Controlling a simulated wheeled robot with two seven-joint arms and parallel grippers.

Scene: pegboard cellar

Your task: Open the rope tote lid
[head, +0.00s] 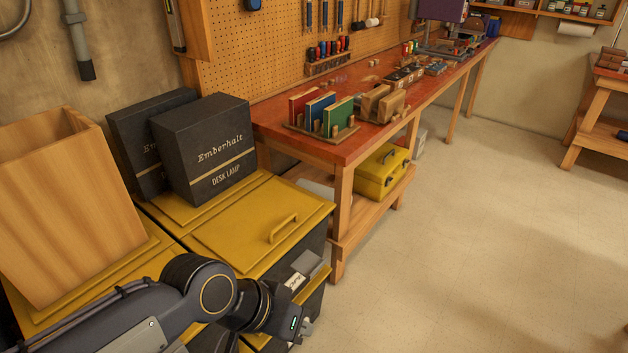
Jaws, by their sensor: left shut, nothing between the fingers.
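The tote (310,246) stands at the lower middle with a flat yellow lid (232,229), which lies shut. A yellow bar handle (283,229) is on the lid toward its front right. A small label card (296,281) shows on the front, partly covered by my arm, and I cannot read it. My left gripper (306,331) is shut and empty, low in front of the tote, below the label and apart from the handle. My arm hides part of the tote's front. My right gripper is out of view.
Black desk lamp boxes (208,158) stand on yellow surfaces behind the lid. A wooden bin (75,215) stands on another yellow lid at left. A red-topped workbench (335,150) extends behind, with a yellow toolbox (381,177) on its shelf. The floor at right is clear.

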